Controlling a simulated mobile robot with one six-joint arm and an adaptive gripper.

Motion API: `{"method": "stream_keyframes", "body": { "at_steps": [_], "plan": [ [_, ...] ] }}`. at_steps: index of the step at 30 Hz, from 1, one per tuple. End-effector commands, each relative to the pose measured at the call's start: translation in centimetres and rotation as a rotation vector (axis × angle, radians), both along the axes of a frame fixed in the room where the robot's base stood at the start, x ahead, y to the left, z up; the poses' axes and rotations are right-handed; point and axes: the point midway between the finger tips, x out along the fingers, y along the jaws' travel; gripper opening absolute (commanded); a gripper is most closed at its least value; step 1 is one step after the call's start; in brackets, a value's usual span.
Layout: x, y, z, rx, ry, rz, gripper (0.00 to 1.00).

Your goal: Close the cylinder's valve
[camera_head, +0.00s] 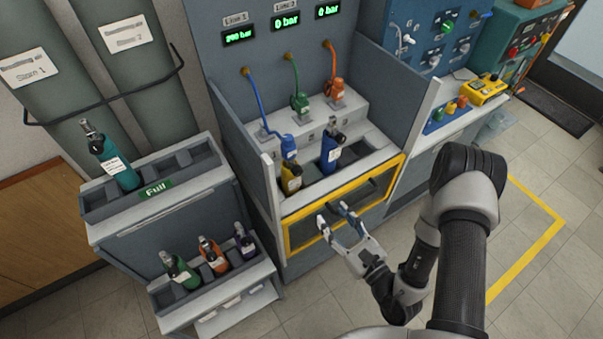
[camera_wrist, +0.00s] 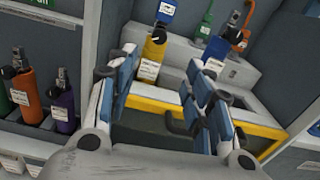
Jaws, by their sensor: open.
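A yellow cylinder (camera_head: 291,180) stands upright in the bench bay on the left, with a blue regulator (camera_head: 288,147) on a blue hose right above it. In the wrist view the yellow cylinder (camera_wrist: 154,62) shows a dark valve knob (camera_wrist: 157,35) near its top. A dark blue cylinder (camera_head: 330,158) stands to its right with a grey and black valve (camera_head: 334,133); it shows in the wrist view too (camera_wrist: 214,52). My gripper (camera_head: 334,214) is open and empty, in front of the bay's yellow-framed front. Its fingers (camera_wrist: 162,80) are apart from both cylinders.
The yellow frame (camera_head: 294,243) with a dark panel edges the bay front. Green (camera_head: 300,100) and orange (camera_head: 335,88) regulators hang behind. Line 1's display (camera_head: 239,36) shows a nonzero reading; the other two show 0 bar. Racks with cylinders (camera_head: 214,262) stand left.

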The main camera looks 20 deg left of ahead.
Motion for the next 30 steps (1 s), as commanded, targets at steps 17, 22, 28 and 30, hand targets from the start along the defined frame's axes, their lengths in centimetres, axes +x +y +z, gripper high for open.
{"method": "stream_keyframes", "body": {
  "at_steps": [17, 22, 28, 30],
  "plan": [
    [7.2, 8.8, 0.1, 0.003, -0.008, 0.009, 0.47],
    [9.3, 11.1, 0.1, 0.004, -0.006, 0.006, 0.47],
    [10.7, 12.6, 0.1, 0.003, -0.004, 0.004, 0.47],
    [10.9, 12.9, 0.1, 0.002, -0.003, 0.004, 0.47]
  ]
}}
